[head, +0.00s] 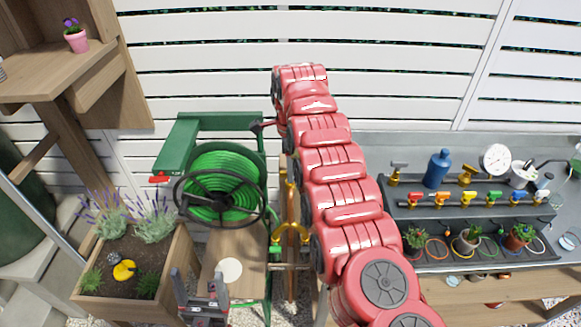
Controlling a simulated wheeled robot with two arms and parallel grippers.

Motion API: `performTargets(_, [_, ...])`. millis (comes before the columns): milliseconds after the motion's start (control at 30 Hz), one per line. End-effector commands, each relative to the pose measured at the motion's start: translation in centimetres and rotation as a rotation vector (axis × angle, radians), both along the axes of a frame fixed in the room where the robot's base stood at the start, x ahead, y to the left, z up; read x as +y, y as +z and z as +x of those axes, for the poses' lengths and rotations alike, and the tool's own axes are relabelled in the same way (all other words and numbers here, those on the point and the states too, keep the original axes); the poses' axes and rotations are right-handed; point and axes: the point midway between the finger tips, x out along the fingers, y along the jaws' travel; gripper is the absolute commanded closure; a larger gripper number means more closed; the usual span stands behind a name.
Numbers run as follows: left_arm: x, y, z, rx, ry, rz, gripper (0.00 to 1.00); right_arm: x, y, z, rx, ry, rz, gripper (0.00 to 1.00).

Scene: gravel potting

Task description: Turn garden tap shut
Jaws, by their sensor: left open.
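A wooden post (291,262) stands right of the green hose reel, with a forked yellow-brass fitting (290,232) on it that looks like part of the garden tap. More brass shows just above, partly hidden by my red right arm. I cannot make out the tap's handle or whether it is open or shut. My left gripper (199,286) is at the bottom, its two dark fingers apart and empty, left of and nearer than the brass fitting. My right arm crosses the middle of the view, and its gripper does not show.
The green hose reel (220,182) with its dark wheel stands close left of the post. A planter (170,285) with lavender is further left. At right, a grey bench (400,160) holds a blue bottle (437,168), a rack of coloured taps and small potted plants.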

Motion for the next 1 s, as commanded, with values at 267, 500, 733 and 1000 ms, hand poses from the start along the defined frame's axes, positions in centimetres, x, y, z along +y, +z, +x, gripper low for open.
performTargets(267, [0.0, 0.0, 0.0, 0.000, 0.000, 0.000, 0.22, 0.0, 0.0, 0.0, 0.002, 0.001, 0.000, 0.54])
performTargets(500, [0.0, 0.2, 0.0, 0.000, 0.000, 0.000, 0.22, -0.2, 2.3, 0.0, 0.002, -0.001, 0.000, 0.54])
performTargets(733, [0.0, 5.2, 0.0, 0.000, 0.000, 0.000, 0.22, 0.0, 7.9, -0.1, 0.004, 0.001, -0.002, 0.54])
performTargets(1000, [0.0, 10.5, 0.0, 0.000, 0.000, 0.000, 0.22, 0.0, 13.2, -0.1, 0.003, 0.001, -0.001, 0.54])
